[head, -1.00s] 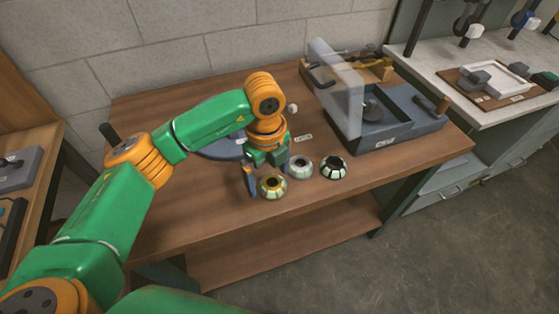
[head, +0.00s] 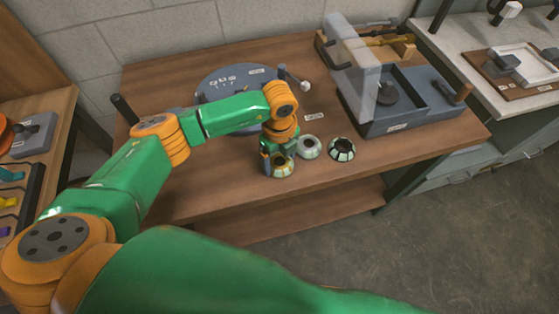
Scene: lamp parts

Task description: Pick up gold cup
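The gold cup (head: 283,166) sits near the front edge of the wooden table, a small round cup with a gold rim and a dark opening. My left gripper (head: 272,160) is down at the cup, with one finger seen on its left side. The other finger is hidden, so I cannot tell whether it grips the cup. A white cup (head: 309,147) and a black cup (head: 342,149) stand to the right of it. My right gripper is out of view.
A blue-grey box (head: 405,112) with a raised clear lid (head: 354,65) stands at the right of the table (head: 220,190). A round grey plate (head: 235,82) lies behind my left arm. A small label (head: 314,117) lies behind the cups.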

